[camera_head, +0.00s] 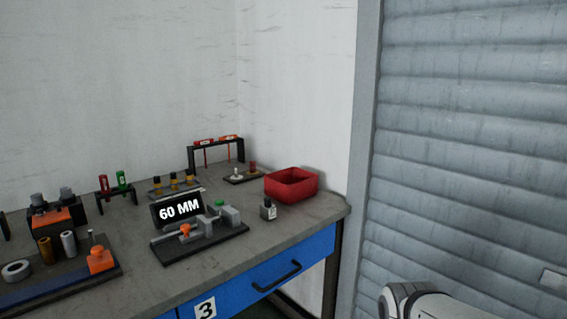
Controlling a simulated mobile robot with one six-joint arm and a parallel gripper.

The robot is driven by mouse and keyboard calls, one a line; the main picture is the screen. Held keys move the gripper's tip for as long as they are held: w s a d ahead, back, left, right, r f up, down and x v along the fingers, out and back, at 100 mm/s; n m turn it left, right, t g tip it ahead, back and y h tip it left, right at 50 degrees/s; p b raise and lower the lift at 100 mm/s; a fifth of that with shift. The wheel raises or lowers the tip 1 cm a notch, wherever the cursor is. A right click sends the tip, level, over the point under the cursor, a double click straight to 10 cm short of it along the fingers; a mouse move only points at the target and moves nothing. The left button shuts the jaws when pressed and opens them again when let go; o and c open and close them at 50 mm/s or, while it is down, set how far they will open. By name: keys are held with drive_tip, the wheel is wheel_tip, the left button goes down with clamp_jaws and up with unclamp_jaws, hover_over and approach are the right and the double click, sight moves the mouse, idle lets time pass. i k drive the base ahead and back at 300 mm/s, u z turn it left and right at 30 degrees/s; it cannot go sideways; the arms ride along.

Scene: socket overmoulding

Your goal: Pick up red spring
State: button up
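A small red cylinder-like piece (252,166) stands upright on a small dark plate (240,178) at the back right of the workbench, beside a pale silver piece (235,168). It could be the red spring, but it is too small to make out coils. Another small red piece (103,183) sits in a dark rack at left, next to a green one (121,179); I cannot tell what it is. My gripper is out of view; only a white part of my arm shows at the bottom right.
A dark stand (216,154) holds red and orange-topped tools. A "60 MM" display (178,208) and a clamp fixture (200,243) occupy the middle.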

sight(253, 167)
drive_tip(key=z, duration=0.25)
drive_tip(key=i, duration=1.3)
drive_tip(key=u, duration=0.6)
